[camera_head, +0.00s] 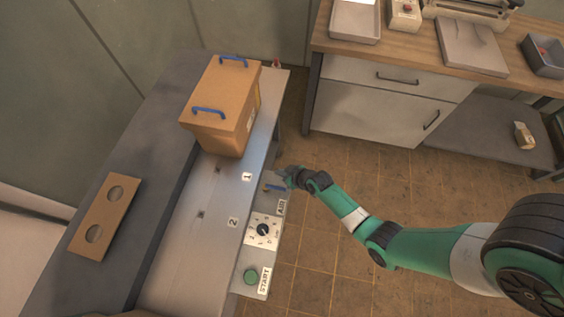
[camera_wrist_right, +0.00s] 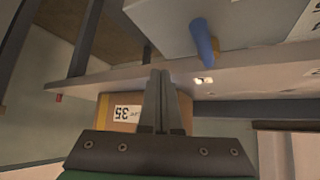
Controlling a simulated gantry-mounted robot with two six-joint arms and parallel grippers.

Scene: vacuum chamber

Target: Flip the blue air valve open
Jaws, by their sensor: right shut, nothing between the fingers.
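The blue air valve lever (camera_head: 274,187) sits on the grey control panel, beside the AIR label (camera_head: 282,206). In the right wrist view the blue lever (camera_wrist_right: 203,42) stands out from the panel, up and right of my fingertips. My right gripper (camera_head: 287,175) is at the panel's right edge, close to the lever. In its wrist view the right gripper (camera_wrist_right: 160,75) is shut and empty, with a gap in the picture between its fingertips and the lever. Whether it touches the lever is not clear. My left gripper is not in view.
A dial (camera_head: 264,230) and a green START button (camera_head: 251,277) share the panel. An orange-brown box (camera_head: 222,105) with blue handles stands on the machine's top. A board with two holes (camera_head: 104,218) lies at left. A wooden-topped workbench (camera_head: 400,50) stands at back right.

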